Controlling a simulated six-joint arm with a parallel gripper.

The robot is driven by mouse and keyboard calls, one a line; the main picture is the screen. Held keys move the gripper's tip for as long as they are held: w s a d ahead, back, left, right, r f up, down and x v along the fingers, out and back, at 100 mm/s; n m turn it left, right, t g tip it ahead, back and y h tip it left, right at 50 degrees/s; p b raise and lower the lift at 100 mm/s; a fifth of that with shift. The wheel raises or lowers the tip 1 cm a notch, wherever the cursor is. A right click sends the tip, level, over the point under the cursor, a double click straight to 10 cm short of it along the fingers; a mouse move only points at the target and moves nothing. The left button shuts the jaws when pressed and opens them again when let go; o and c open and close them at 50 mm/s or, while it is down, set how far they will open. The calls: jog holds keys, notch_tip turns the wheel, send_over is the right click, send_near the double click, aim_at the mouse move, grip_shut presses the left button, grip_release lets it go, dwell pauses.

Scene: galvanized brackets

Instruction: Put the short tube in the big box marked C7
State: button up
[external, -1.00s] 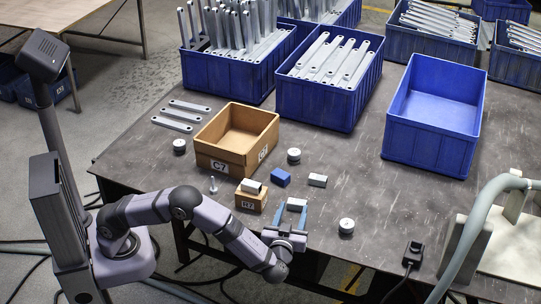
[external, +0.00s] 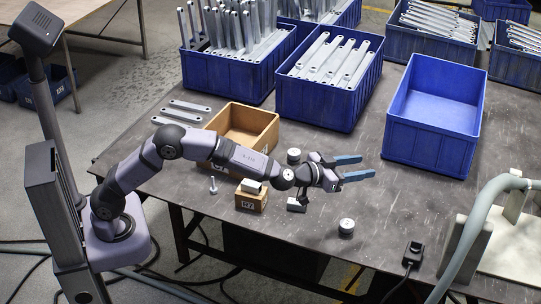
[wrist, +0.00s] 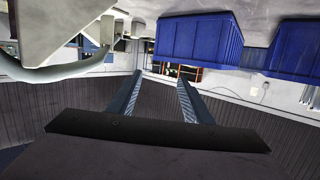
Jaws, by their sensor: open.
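I cannot single out the short tube for certain. Short pale round pieces stand on the table: one (external: 346,227) near the front edge, one (external: 294,156) right of the brown box. The big brown open box (external: 271,138) is behind my forearm, which hides its front and its C7 label. My gripper (external: 364,167) is open and empty, above the table right of the brown box, its blue fingers pointing right. In the wrist view my open gripper (wrist: 160,82) has nothing between its fingers.
A small brown box (external: 245,202) with a pale block on top stands below my forearm. Grey flat brackets (external: 187,112) lie left of the big box. Blue crates (external: 430,145) stand behind and right. A grey hose (external: 475,225) is at the right. My arm hides some table.

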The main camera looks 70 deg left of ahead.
jog(key=m+g+h+p, duration=0.1)
jog(key=m+h, duration=0.1)
jog(key=m+g+h+p, duration=0.1)
jog(key=m+g+p, duration=0.4)
jog(key=g+p, duration=0.5)
send_near(296, 202)
jog(key=shift+w+d+f+g+b, duration=0.1)
jog(key=shift+w+f+g+b, duration=0.05)
jog(key=shift+w+g+b, duration=0.35)
jog(key=shift+w+f+g+b, duration=0.15)
jog(key=shift+w+g+b, duration=0.35)
jog(key=shift+g, duration=0.1)
jog(key=shift+p+x, duration=0.85)
jog(key=shift+x, duration=3)
jog(key=shift+w, duration=0.15)
grip_shut()
